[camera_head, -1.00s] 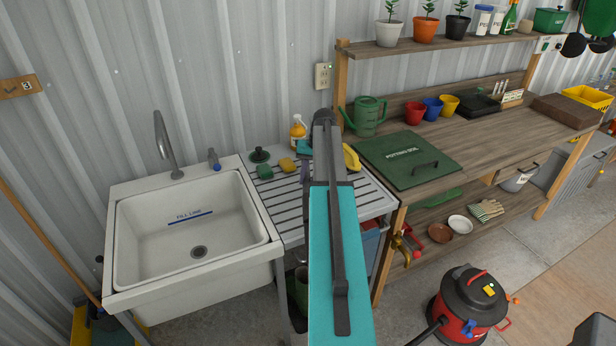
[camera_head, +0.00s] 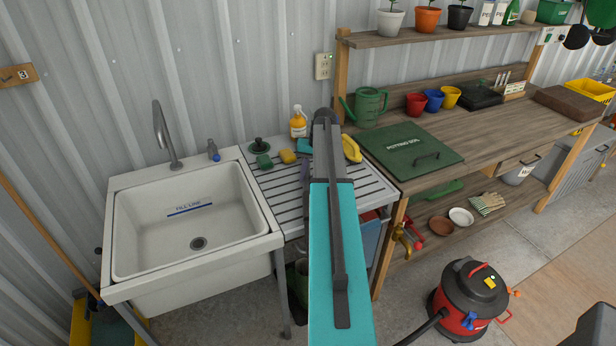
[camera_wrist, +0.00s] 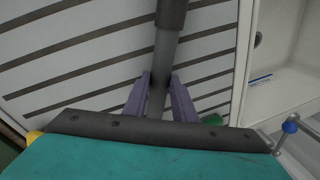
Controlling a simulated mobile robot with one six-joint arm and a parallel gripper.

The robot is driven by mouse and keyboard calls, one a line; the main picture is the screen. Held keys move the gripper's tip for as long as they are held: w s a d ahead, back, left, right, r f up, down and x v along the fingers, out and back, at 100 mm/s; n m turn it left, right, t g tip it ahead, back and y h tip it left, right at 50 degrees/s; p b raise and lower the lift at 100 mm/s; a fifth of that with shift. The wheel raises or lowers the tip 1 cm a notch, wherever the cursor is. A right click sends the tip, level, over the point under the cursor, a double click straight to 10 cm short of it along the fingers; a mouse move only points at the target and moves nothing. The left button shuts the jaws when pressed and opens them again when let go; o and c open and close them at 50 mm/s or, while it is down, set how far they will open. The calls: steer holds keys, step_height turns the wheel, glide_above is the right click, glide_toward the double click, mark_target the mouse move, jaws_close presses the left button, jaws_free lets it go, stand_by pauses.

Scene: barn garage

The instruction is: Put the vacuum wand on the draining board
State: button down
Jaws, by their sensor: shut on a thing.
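The draining board (camera_head: 281,201) is a white, dark-slotted surface right of the sink, partly hidden by my turquoise arm. It fills much of the wrist view (camera_wrist: 70,58). The vacuum wand (camera_wrist: 166,48) is a dark grey tube, seen in the wrist view over the board. My gripper (camera_wrist: 161,80) has purple fingers shut on the wand, one on each side. In the head view, my arm hides most of the gripper and wand. I cannot tell whether the wand touches the board.
The white sink (camera_head: 190,235) adjoins at left. A wooden bench (camera_head: 480,143) adjoins at right. A red and black vacuum (camera_head: 468,300) stands on the floor.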

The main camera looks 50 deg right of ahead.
steer(key=shift+f, duration=0.5)
stand_by(0.4)
steer(key=c, duration=1.4)
jaws_free()
steer(key=shift+r+b, duration=0.1)
steer(key=shift+b, duration=0.2)
steer(key=shift+b+v, duration=1.8)
steer(key=shift+v, duration=5.05)
